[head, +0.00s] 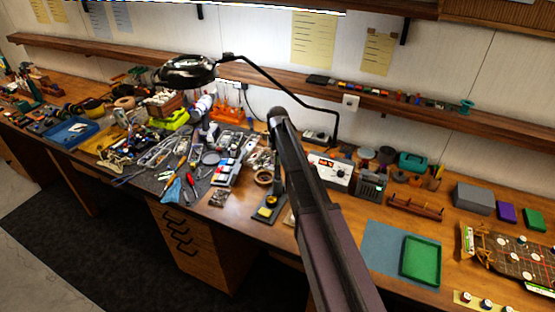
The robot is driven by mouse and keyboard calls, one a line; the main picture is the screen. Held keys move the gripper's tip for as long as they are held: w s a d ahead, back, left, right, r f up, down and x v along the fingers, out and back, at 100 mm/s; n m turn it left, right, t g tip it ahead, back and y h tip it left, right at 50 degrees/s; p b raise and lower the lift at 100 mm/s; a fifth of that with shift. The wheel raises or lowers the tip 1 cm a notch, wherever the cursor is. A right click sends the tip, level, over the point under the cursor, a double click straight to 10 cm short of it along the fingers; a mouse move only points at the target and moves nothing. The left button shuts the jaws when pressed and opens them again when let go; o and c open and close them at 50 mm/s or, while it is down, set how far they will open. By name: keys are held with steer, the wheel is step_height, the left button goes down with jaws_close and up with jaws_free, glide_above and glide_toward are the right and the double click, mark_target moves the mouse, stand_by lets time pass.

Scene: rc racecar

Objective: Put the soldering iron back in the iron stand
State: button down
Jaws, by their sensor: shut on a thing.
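My dark arm (325,220) rises from the bottom edge to a joint near the middle of the head view. My gripper cannot be made out; the arm hides the space behind it. A small dark stand with a yellow pad (265,212), which looks like the iron stand, sits on the bench just left of the arm. A white soldering station (331,172) with a lit red display stands right of the arm. I cannot make out the soldering iron.
A magnifier lamp (188,71) arches over the bench. Left of the stand, hand tools (190,180) and parts crowd a grey mat. On the right are a green tray (420,260) on a blue mat and a wooden rack (415,207). Some bare wood lies left of the stand.

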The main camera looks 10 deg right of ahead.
steer(key=shift+f+b, duration=0.45)
steer(key=shift+f, duration=0.1)
steer(key=shift+c, duration=2)
jaws_free()
steer(key=shift+o, duration=0.2)
steer(key=o, duration=0.4)
steer(key=shift+c, duration=0.2)
steer(key=shift+r, duration=0.2)
steer(key=shift+r+p, duration=4.35)
steer(key=shift+p, duration=0.2)
